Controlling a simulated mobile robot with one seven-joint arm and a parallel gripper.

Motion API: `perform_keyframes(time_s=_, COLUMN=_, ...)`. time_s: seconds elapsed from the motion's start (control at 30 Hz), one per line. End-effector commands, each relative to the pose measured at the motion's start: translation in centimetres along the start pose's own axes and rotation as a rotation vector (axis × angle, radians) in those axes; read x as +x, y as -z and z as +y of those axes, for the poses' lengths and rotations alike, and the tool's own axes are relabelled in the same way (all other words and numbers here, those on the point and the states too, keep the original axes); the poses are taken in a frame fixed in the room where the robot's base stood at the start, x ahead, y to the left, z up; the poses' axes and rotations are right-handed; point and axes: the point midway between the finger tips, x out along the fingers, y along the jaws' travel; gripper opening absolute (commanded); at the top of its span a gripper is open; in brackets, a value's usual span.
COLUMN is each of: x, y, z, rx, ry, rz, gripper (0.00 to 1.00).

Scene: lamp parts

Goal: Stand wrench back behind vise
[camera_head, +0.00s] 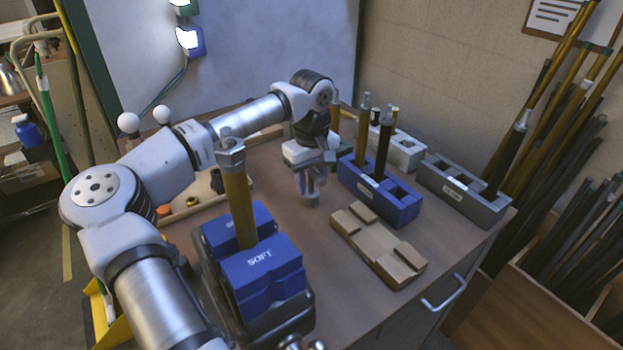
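The vise (270,308) stands at the near side of the table with blue soft jaws (265,262) marked "SOFT". An upright brass tube (238,205) with a grey metal fitting (230,150) on top stands between the jaws. My gripper (311,195) points down low over the table, beyond the vise and left of the blue rack. Its fingers look close together, but they are too small to tell whether anything is between them. I cannot make out a wrench clearly; my arm hides part of the table behind the vise.
A blue rack (401,211) holds upright brass and black rods. A grey rack (450,192) and a white rack (405,157) stand beyond it. A wooden fixture (378,247) lies in front. A shallow tray (195,212) with small parts lies left. Bare tabletop shows between vise and fixture.

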Motion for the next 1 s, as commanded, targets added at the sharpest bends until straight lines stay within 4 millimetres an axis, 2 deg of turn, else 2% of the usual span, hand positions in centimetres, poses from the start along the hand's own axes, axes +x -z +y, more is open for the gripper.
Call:
perform_keyframes(time_s=0.17, x=-1.8, y=0.1, z=0.0, rx=-0.001, ry=0.0, rz=0.004, gripper=0.39)
perform_keyframes(time_s=0.4, x=-7.0, y=0.1, z=0.0, rx=-0.002, ry=-0.001, rz=0.004, gripper=0.39)
perform_keyframes(time_s=0.6, x=-10.7, y=0.1, z=0.1, rx=0.0, ry=-0.001, rz=0.002, gripper=0.39)
perform_keyframes(time_s=0.8, x=-12.2, y=0.1, z=0.0, rx=-0.001, ry=0.0, rz=0.001, gripper=0.39)
perform_keyframes(time_s=1.0, x=-12.3, y=0.0, z=0.0, rx=0.0, ry=0.0, rz=0.0, gripper=0.39)
